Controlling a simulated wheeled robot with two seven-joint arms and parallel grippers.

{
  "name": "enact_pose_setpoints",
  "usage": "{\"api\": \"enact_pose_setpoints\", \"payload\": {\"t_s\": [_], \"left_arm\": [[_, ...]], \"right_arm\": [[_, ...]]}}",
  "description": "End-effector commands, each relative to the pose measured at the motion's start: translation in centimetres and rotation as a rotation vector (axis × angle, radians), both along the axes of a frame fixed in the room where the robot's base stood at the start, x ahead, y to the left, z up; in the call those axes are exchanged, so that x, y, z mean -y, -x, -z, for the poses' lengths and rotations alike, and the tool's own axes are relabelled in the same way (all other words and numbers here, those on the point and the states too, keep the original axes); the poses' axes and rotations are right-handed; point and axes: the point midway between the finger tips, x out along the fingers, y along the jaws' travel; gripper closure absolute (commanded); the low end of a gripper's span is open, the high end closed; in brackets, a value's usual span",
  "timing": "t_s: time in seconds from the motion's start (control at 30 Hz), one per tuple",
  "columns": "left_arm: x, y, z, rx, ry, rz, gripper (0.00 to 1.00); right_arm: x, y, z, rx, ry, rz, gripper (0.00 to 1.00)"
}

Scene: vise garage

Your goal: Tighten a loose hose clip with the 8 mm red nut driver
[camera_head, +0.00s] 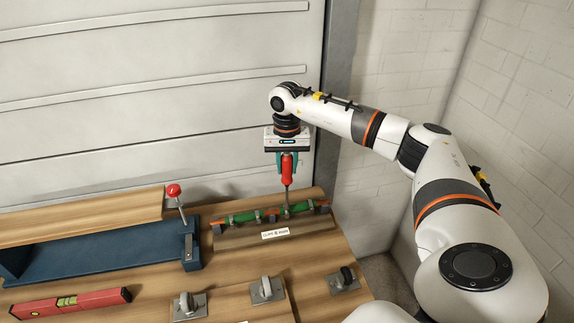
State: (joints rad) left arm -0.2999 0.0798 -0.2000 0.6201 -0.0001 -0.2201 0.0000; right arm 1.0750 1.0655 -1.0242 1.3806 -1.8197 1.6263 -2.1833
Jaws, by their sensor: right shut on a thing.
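My right gripper (288,157) is shut on the red handle of the nut driver (287,168). The driver stands upright, its shaft pointing down to the green hose (245,217). Its tip appears to meet the hose at a clip, but the exact contact is too small to tell. The hose lies along a wooden block with a white label (275,233) and carries several metal clips. Which clip is loose cannot be told. My left gripper is not in view.
A blue vise-like fixture (100,252) with a red-knobbed lever (174,190) and a wooden board (80,217) stands left. A red spirit level (70,303) lies at front left. Several metal plates with knobs (267,290) sit along the front. A wall and shutter stand behind.

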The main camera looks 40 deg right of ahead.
Motion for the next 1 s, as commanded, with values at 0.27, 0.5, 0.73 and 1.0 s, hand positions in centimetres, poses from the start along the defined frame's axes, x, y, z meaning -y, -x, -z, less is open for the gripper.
{"api": "enact_pose_setpoints", "payload": {"t_s": [0.27,0.5,0.73,1.0], "left_arm": [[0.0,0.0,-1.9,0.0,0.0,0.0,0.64],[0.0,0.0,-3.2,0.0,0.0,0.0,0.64],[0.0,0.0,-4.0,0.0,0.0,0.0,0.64],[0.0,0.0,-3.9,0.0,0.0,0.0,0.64]], "right_arm": [[0.0,0.0,-2.7,0.0,0.0,-0.001,0.95],[0.0,0.0,-4.6,0.001,0.0,-0.001,0.95],[0.0,0.0,-5.8,0.001,-0.001,-0.001,0.95],[0.0,0.0,-5.7,0.0,0.0,-0.001,0.95]]}}
